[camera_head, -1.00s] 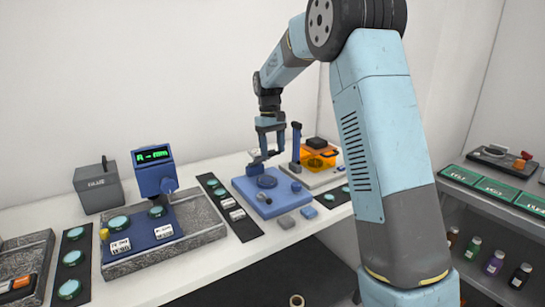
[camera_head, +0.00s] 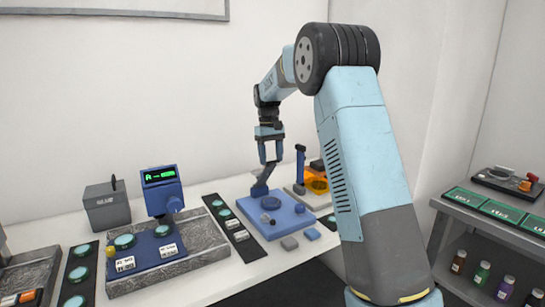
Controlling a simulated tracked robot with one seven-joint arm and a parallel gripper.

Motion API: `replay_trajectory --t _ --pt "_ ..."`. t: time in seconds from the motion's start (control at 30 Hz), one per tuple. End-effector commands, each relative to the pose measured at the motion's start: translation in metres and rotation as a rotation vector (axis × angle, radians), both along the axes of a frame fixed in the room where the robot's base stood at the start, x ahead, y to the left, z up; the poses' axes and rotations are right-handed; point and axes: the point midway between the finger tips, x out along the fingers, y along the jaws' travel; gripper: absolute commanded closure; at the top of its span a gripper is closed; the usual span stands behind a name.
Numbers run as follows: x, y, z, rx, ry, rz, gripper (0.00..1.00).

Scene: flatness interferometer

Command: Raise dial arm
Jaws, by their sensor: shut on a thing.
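The blue flat base (camera_head: 286,222) of the instrument sits on the white bench, with a round darker blue disc (camera_head: 271,202) on top. The dial arm (camera_head: 262,185) is a slim blue piece at the back left of this base, slanting up to the right from it. My gripper (camera_head: 270,161) points down above the back of the base and is shut on the upper part of the dial arm. The fingers hide part of the arm, and the exact contact is too small to see.
Left are a black strip (camera_head: 240,240) with discs, a blue display device (camera_head: 161,190) and a grey box (camera_head: 107,205).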

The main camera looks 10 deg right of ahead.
Motion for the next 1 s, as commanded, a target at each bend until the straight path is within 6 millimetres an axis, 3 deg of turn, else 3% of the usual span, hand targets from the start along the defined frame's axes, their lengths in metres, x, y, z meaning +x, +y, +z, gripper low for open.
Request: replay_trajectory --t 0.07,0.1,0.3,0.67,1.0 --pt "0.002 -0.002 -0.006 -0.002 -0.001 -0.002 0.95" --pt "0.002 -0.002 -0.006 -0.002 -0.001 -0.002 0.38" --pt "0.001 -0.001 -0.004 -0.001 0.000 -0.001 0.20" --pt "0.002 0.000 0.004 0.000 -0.001 0.000 0.20" --pt "0.011 0.002 0.062 0.000 -0.003 0.000 0.20"
